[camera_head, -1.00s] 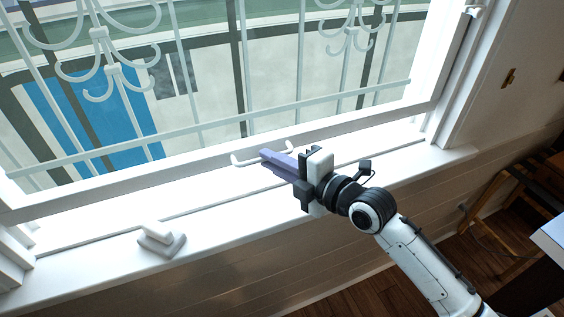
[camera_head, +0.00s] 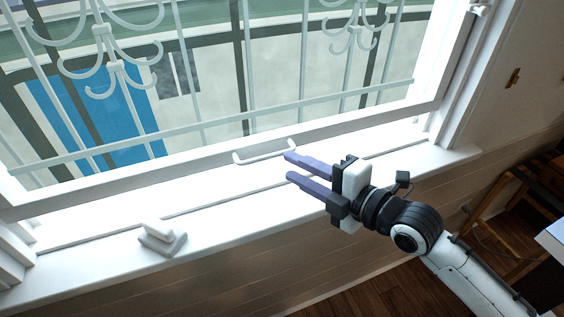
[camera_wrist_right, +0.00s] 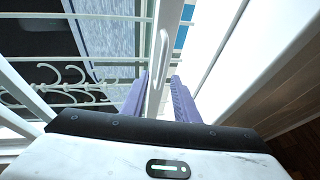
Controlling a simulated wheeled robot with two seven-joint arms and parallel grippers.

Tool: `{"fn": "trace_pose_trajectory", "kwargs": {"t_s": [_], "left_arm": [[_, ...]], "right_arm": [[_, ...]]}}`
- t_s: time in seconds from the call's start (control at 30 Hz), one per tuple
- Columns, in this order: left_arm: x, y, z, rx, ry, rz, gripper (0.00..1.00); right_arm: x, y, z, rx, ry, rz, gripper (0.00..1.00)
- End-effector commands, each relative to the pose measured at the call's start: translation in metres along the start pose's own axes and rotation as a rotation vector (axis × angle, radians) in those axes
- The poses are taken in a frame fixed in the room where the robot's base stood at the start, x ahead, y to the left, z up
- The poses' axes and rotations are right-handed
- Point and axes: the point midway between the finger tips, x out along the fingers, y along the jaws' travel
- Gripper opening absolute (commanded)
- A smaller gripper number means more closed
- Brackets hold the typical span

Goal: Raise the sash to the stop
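The white window sash shows in the head view, its bottom rail (camera_head: 330,133) running low across the opening just above the sill. A white bar handle (camera_head: 265,153) stands out from the middle of that rail. My right gripper (camera_head: 288,167) is open and empty, just right of the handle and apart from it, its two purple fingers pointing left toward the rail. In the right wrist view, the handle (camera_wrist_right: 158,58) lies ahead, lined up with the gap between the fingers (camera_wrist_right: 160,77). My left gripper is not in view.
The white sill (camera_head: 225,222) runs below the sash, with a small white block on a grey base (camera_head: 163,238) at its left. White scrolled bars (camera_head: 200,133) stand beyond the glass. A wooden chair (camera_head: 520,195) stands at the right.

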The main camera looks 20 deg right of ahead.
Motion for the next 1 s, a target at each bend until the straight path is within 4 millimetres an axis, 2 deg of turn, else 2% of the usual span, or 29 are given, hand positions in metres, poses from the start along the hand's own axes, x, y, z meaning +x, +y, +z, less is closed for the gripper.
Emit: {"fn": "trace_pose_trajectory", "kwargs": {"t_s": [0.1, 0.23, 0.8, 0.87, 0.93, 1.0], "left_arm": [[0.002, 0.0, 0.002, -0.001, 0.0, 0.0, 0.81], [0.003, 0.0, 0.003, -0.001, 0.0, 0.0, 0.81], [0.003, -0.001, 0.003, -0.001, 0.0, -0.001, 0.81], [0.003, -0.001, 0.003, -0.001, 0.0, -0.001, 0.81], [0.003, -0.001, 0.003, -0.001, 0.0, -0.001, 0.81], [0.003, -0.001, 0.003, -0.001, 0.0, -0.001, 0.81]], "right_arm": [[-0.02, -0.002, 0.0, -0.003, 0.001, -0.002, 0.28], [-0.032, 0.0, 0.0, -0.002, 0.001, 0.0, 0.28], [-0.035, 0.0, 0.0, 0.006, 0.0, 0.0, 0.28], [-0.035, -0.007, 0.001, 0.035, -0.007, -0.008, 0.28], [-0.035, -0.022, 0.002, 0.115, -0.025, -0.026, 0.28], [-0.035, -0.049, 0.005, 0.245, -0.059, -0.057, 0.28]]}}
